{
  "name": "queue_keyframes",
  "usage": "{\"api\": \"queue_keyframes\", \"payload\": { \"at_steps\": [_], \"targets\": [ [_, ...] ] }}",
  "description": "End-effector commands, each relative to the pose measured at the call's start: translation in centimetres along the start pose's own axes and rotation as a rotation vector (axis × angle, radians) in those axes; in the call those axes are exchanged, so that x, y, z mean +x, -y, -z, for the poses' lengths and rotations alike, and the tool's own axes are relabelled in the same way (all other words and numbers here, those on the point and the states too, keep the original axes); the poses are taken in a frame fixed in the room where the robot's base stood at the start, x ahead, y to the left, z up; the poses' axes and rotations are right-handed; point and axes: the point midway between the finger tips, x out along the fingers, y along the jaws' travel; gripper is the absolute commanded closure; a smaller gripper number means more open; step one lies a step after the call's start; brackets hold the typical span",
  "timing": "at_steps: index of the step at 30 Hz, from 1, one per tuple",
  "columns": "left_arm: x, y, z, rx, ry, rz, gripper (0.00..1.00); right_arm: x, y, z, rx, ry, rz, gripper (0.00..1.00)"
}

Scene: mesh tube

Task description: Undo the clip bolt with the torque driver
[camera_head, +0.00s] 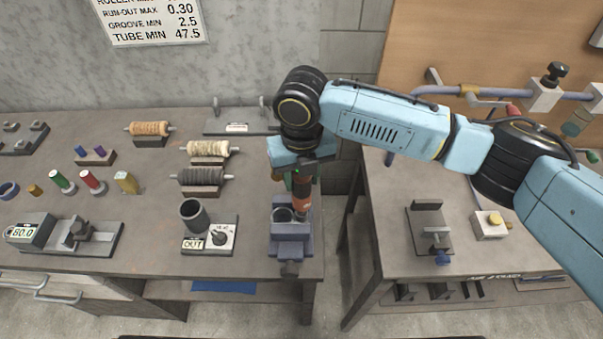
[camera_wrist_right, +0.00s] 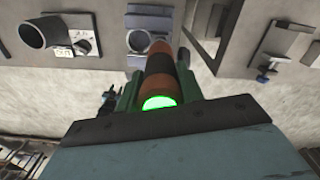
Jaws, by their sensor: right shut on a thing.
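My right gripper (camera_head: 297,178) reaches in from the right and is shut on the torque driver (camera_head: 303,204), an orange and black cylinder held nearly upright. In the right wrist view the driver (camera_wrist_right: 158,82) lies between both fingers, and its near end glows green. The driver's lower end is over the right side of a blue-grey clamp block (camera_head: 292,232) with a round opening, at the right end of the left bench. The block also shows in the right wrist view (camera_wrist_right: 137,42). The clip bolt cannot be made out; whether the driver tip touches anything is hidden. My left gripper is out of view.
A dark cup (camera_head: 194,215) stands by a dial box (camera_head: 221,235) left of the block. Several spools and brush rollers (camera_head: 203,176) lie farther left. A gap separates this bench from the right bench (camera_head: 390,235), which holds a small fixture (camera_head: 430,225).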

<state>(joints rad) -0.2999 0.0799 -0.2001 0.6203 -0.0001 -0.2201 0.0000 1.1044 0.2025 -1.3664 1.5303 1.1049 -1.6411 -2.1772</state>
Motion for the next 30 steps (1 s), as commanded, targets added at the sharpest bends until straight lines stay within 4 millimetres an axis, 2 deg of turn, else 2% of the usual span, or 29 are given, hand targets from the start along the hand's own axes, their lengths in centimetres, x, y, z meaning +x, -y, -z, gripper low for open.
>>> {"api": "queue_keyframes", "payload": {
  "at_steps": [2,23,30],
  "targets": [
    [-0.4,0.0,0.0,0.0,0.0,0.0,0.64,0.1,0.0,0.4,-0.001,-0.013,0.002,0.94],
    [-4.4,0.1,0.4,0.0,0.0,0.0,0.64,-4.2,-0.1,0.1,-0.002,-0.004,0.0,0.94],
    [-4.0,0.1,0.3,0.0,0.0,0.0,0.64,-5.3,0.0,0.1,-0.001,-0.004,0.0,0.94]
  ]
}}
